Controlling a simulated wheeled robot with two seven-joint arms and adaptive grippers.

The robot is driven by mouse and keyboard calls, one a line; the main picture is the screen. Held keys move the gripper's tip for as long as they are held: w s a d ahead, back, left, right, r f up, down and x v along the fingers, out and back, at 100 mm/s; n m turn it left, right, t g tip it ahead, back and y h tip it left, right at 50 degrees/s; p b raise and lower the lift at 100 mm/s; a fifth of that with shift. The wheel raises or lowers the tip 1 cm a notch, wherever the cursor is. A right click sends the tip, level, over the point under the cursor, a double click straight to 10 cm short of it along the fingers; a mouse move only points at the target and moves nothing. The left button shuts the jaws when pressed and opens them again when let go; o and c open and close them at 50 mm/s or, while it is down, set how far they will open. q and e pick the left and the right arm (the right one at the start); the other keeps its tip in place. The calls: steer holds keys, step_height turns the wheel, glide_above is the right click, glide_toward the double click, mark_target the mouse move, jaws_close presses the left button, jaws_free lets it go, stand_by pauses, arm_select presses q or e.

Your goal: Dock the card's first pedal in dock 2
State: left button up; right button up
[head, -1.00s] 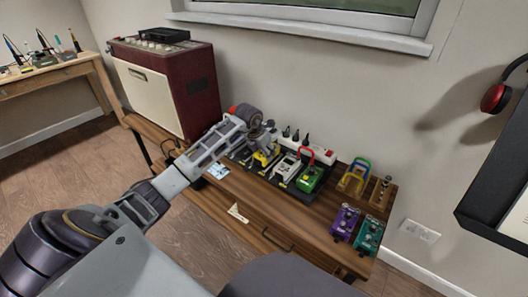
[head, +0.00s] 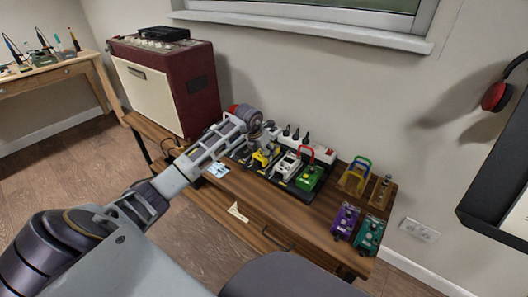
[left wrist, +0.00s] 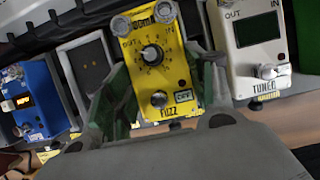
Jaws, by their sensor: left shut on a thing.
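The yellow FUZZ pedal (left wrist: 155,65) sits between the fingers of my left gripper (left wrist: 163,88) in the left wrist view, upright, with its knob and OFF display showing. In the head view the yellow pedal (head: 262,158) is partly hidden under my left gripper (head: 263,143), over or on the dark pedalboard (head: 286,188). I cannot tell whether its base touches the board. A pale-framed dark panel (left wrist: 90,68) lies left of it in the wrist view. My right gripper is out of view.
A white TUNER pedal (left wrist: 254,45) stands right of the yellow one, a blue pedal (left wrist: 32,100) further left. A green pedal (head: 309,178) is at the board's right. Purple (head: 344,221) and teal (head: 369,235) pedals stand near the bench's right end. A red amplifier (head: 180,90) stands behind.

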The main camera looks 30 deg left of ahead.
arm_select(q)
steer(key=shift+f, duration=0.1)
stand_by(0.3)
steer(key=o, duration=1.3)
steer(key=o, duration=0.4)
steer(key=shift+r+p, duration=2.9)
steer(key=shift+r, duration=1.1)
